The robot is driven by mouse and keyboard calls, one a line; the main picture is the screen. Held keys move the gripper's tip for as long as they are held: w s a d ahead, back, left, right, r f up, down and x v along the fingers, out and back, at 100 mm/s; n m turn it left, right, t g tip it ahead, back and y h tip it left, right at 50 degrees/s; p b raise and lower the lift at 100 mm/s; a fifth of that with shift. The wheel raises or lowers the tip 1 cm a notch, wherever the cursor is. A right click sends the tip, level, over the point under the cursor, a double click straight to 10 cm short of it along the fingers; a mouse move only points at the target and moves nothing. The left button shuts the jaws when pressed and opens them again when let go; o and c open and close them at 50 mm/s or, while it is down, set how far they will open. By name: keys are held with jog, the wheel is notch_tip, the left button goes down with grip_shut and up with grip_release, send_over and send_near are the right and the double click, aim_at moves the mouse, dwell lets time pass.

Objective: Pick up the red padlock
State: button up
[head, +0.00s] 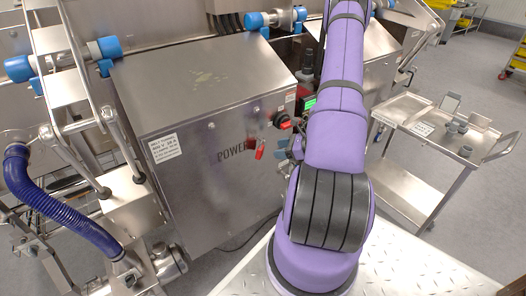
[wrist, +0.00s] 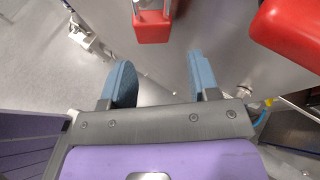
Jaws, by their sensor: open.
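The red padlock (head: 260,150) hangs on the front of the steel power cabinet, just below and left of a red rotary switch (head: 282,120). In the wrist view the padlock (wrist: 151,30) is at the top centre, with part of its metal shackle above its red body. My gripper (wrist: 161,60) is open, and its two blue-grey fingers stand apart. The padlock lies beyond the fingertips, roughly between them across the picture, and nothing is between the fingers. In the head view my arm hides most of the gripper.
A larger red part (wrist: 290,30) stands close at the upper right of the wrist view, likely the switch. The steel cabinet (head: 185,190) fills the left middle. A steel cart (head: 400,108) with small items stands right. A blue hose (head: 50,205) is far left.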

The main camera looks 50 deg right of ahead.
aim_at(261, 148)
jog(key=shift+x, duration=3.1)
jog(key=shift+d+r, duration=0.1)
grip_shut()
